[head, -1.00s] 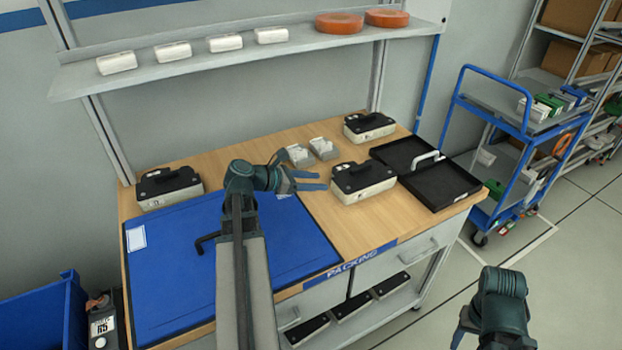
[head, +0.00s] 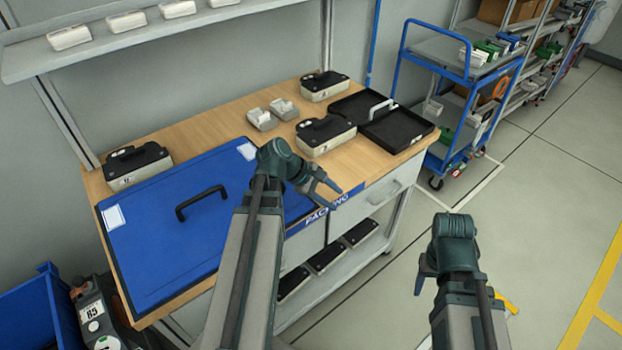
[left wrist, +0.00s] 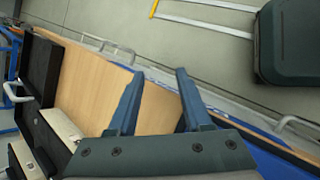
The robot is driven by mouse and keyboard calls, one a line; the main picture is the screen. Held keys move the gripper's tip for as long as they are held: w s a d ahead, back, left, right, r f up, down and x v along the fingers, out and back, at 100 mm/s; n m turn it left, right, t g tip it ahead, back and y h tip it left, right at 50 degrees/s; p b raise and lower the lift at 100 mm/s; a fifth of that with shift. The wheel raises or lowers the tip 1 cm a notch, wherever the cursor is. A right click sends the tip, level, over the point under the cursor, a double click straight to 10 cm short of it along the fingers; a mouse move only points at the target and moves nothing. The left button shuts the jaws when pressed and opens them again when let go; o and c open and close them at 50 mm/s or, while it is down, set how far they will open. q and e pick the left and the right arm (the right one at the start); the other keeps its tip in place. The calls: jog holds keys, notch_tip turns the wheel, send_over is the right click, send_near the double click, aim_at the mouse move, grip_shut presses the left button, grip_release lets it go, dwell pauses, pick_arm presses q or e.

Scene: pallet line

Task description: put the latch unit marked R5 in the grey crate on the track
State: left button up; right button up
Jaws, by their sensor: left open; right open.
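Several latch-type units with black tops and pale bodies stand on the packing bench: one at the left (head: 137,166), one at the back (head: 324,86), one beside the black tray (head: 325,134). Their marks are too small to read for sure. A dark grey machine (head: 96,312) low at the left edge carries a label that looks like R5. I see no grey crate or track. My left gripper (head: 328,188) is open and empty above the bench's front edge; its spread fingers show in the left wrist view (left wrist: 157,88). My right gripper (head: 421,276) is open over the floor, its fingers barely visible.
A blue panel with a black handle (head: 190,222) covers the bench's left part. A black tray (head: 412,132) lies at its right end. Several dark units fill the lower shelf. A blue bin (head: 30,315) stands left. A blue cart (head: 405,60) stands right. The right-hand floor is open.

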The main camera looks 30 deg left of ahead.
pick_arm(q)
jog(key=s+d+f+m+g+y, duration=0.2)
jog(key=s+d+m+y, duration=0.2)
jog(key=d+m, duration=0.5)
jog(key=s+d+f+m+g+y, duration=0.3)
jog(key=s+d+m, duration=0.3)
jog(key=d+m, duration=0.4)
jog(key=m, duration=0.2)
jog(key=shift+s+d+m+y, duration=0.25)
jog(key=shift+d+m+y, duration=0.05)
jog(key=shift+y, duration=0.1)
